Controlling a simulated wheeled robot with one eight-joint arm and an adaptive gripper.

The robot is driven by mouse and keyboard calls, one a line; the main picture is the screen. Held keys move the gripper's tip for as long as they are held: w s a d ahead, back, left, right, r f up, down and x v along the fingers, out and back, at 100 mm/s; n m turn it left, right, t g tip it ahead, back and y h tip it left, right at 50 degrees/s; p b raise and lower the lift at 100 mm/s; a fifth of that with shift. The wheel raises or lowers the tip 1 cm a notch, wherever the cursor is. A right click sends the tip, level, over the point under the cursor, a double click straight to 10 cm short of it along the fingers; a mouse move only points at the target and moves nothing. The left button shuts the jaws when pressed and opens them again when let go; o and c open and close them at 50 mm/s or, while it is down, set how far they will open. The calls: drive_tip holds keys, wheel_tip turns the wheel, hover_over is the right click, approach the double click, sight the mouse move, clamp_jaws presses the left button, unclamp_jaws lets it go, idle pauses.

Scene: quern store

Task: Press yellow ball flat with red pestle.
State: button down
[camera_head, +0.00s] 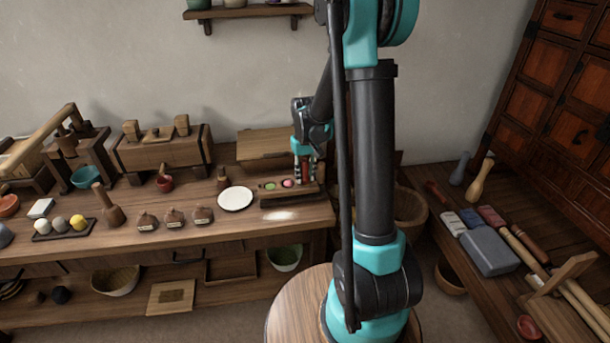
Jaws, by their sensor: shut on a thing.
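My gripper (304,177) is over the back right of the long bench, pointing down. It is shut on the red pestle (305,168), a narrow dark red piece between the fingers, upright as far as I can tell. Its lower end is over or in the right part of a wooden block (268,196); contact is too small to tell. Left of the pestle, the block holds a pink piece (288,183) and a green piece (270,186). A yellow ball (77,222) sits on a dark tray (42,238) at the bench's left, beside paler balls, far from my gripper.
A white plate (235,198) lies left of the block, with small labelled lumps (174,217) and a wooden pestle (107,206) further left. A pale smear (279,215) marks the bench front. A right-hand bench (446,241) holds tools and a grey block (488,250).

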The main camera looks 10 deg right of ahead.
sight(305, 160)
drive_tip(key=shift+r, duration=3.75)
